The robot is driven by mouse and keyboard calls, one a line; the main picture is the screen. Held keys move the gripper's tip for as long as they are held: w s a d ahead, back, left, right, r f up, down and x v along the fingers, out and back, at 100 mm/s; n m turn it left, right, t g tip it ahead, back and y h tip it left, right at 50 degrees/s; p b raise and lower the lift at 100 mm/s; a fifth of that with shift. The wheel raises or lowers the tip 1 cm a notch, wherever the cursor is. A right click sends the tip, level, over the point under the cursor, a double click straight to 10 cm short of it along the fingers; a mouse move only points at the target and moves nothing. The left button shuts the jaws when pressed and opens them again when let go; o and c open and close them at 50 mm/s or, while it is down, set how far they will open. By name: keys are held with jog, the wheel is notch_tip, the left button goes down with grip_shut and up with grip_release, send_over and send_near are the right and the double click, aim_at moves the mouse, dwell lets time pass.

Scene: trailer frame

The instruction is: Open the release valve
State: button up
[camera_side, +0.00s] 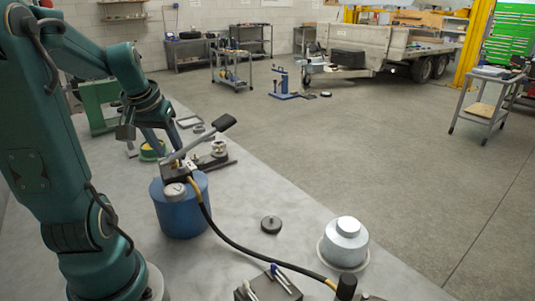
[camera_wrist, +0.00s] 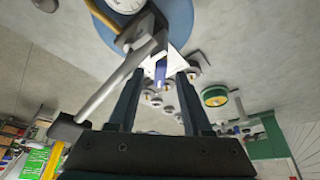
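A hand pump with a metal body (camera_side: 176,172) sits on a blue cylinder (camera_side: 180,215) on the grey bench. Its long lever with a black grip (camera_side: 224,123) slants up to the right. A round dial (camera_side: 176,191) is on its near side and shows at the top of the wrist view (camera_wrist: 127,3). My gripper (camera_side: 174,146) points down just behind the pump body. In the wrist view its two fingers (camera_wrist: 160,74) are spread, with the pump's body end and a small blue part between or beyond them. Contact cannot be told. I cannot clearly pick out the release valve.
A black hose (camera_side: 245,240) runs from the pump to the bench's front right. A grey stepped cylinder (camera_side: 345,240) and a small black disc (camera_side: 271,224) stand on the bench. A green and yellow round part (camera_side: 152,150) lies behind the pump. The lever (camera_wrist: 110,91) crosses close to my left finger.

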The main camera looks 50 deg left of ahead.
jog(key=v, duration=0.5)
jog(key=shift+r, duration=0.1)
dwell(0.3)
